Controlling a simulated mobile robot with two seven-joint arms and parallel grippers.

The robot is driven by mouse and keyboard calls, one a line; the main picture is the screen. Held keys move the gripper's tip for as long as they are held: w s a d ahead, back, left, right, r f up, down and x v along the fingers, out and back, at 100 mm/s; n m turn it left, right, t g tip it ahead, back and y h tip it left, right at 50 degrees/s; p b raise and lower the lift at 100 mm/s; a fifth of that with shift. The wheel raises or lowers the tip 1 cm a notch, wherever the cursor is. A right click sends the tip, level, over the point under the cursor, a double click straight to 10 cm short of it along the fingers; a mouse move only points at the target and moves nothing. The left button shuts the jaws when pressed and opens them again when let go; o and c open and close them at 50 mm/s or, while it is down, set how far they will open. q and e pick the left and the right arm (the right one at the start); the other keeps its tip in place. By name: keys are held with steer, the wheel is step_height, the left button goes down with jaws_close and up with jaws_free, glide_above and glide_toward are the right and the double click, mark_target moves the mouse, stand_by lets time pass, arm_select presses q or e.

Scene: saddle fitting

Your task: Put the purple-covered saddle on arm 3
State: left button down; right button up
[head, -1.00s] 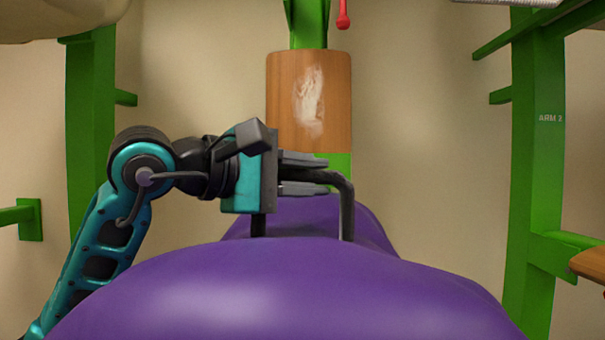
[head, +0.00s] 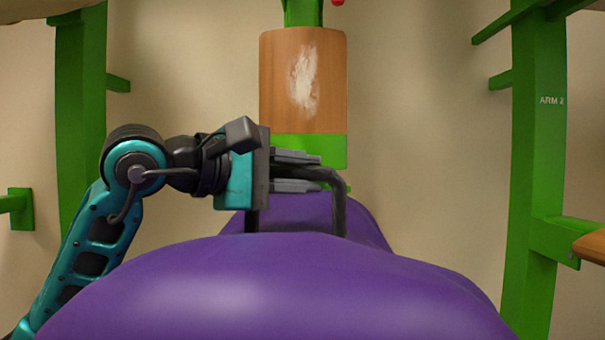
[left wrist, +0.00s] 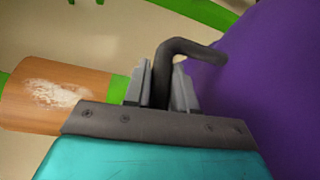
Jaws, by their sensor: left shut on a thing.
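The purple-covered saddle (head: 270,285) fills the lower middle of the head view and the right side of the left wrist view (left wrist: 275,80). A dark bent handle (head: 341,205) rises from its far end. My left gripper (head: 320,172) is shut on this handle; the left wrist view shows the bar (left wrist: 163,75) between the two fingers. Beyond the saddle is a wooden arm pad (head: 303,80) with a pale worn patch and a green end; it also shows in the left wrist view (left wrist: 30,110). No label shows on this arm. The saddle's underside is hidden. My right gripper is not in view.
A green post (head: 538,150) marked "ARM 2" stands at the right, with a wooden piece (head: 592,246) at the edge. Another green post (head: 80,110) stands at the left. A red item (head: 338,3) shows at the top. Beige wall lies between.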

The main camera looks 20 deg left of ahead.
arm_select(q)
steer(key=shift+r, duration=0.2)
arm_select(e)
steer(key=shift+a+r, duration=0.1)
arm_select(q)
steer(key=c, duration=0.9)
jaws_free()
steer(key=shift+c, duration=0.2)
steer(key=shift+o, duration=0.5)
steer(key=shift+f, duration=0.35)
steer(key=shift+s+a, duration=0.25)
steer(key=b+v, duration=0.1)
steer(key=v, duration=1.1)
steer(key=shift+r+b, duration=0.25)
steer(key=shift+b, duration=0.15)
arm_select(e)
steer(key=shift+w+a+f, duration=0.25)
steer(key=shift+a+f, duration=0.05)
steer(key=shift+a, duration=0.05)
arm_select(q)
steer(key=shift+s+a, duration=0.15)
